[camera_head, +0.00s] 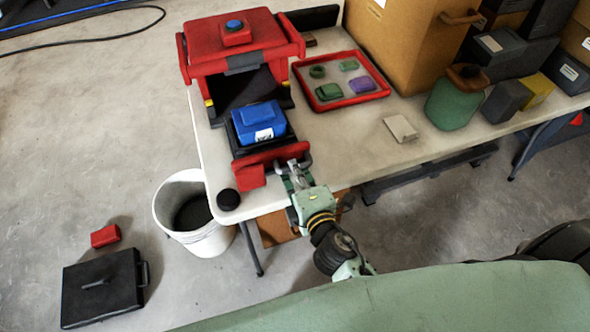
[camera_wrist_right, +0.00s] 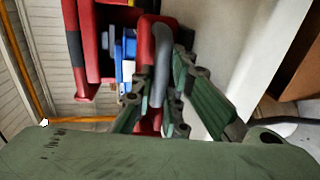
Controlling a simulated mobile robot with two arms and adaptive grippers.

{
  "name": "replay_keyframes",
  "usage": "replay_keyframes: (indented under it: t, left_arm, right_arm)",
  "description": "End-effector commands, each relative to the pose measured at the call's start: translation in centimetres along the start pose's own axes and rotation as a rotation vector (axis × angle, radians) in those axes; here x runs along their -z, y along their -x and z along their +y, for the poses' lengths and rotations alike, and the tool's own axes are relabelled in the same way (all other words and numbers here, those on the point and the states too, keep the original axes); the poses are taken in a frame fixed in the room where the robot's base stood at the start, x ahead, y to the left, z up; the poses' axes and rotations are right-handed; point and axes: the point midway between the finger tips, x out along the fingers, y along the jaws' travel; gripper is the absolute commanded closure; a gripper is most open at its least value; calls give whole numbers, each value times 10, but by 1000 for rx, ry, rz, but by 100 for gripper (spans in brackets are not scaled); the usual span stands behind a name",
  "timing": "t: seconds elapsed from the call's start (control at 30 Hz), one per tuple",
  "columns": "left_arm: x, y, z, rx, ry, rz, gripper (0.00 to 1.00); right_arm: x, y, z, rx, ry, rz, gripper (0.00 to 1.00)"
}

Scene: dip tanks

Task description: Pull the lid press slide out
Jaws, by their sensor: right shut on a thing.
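The red lid press (camera_head: 234,40) stands at the left end of the table, with a blue button on top. Its slide (camera_head: 238,160) extends from the front of the press toward me, with a red front plate and a grey handle. A blue box (camera_head: 258,122) with a white label sits on the slide. My right gripper (camera_head: 294,172) is shut on the slide's handle at the right part of the red front. In the right wrist view the handle (camera_wrist_right: 161,75) runs between the green fingers (camera_wrist_right: 155,105). My left gripper is not in view.
A red tray (camera_head: 372,98) with several small parts lies right of the press. A pale block (camera_head: 400,128), a green jar (camera_head: 455,100) and boxes stand further right. A black puck (camera_head: 228,199) sits at the table's front corner. A white bucket (camera_head: 172,215) stands on the floor.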

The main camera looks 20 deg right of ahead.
Motion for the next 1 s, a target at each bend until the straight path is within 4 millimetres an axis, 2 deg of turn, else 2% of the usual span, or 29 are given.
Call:
replay_keyframes:
  t: [0.17, 0.2, 0.27, 0.6, 0.77, 1.0]
  left_arm:
    - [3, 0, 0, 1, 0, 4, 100]
    - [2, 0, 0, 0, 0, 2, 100]
    - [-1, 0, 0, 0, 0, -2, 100]
    - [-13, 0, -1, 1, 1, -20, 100]
    - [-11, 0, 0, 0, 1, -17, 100]
    - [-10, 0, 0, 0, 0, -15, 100]
  right_arm:
    - [0, 0, 2, -3, -1, 0, 100]
    - [0, 0, 2, -3, -1, 0, 83]
    - [0, 0, 2, -3, -1, 0, 79]
    - [0, 2, 0, 0, -1, 0, 79]
    - [0, 20, 0, 1, -3, 0, 79]
    - [0, 56, 0, 1, -4, -2, 79]
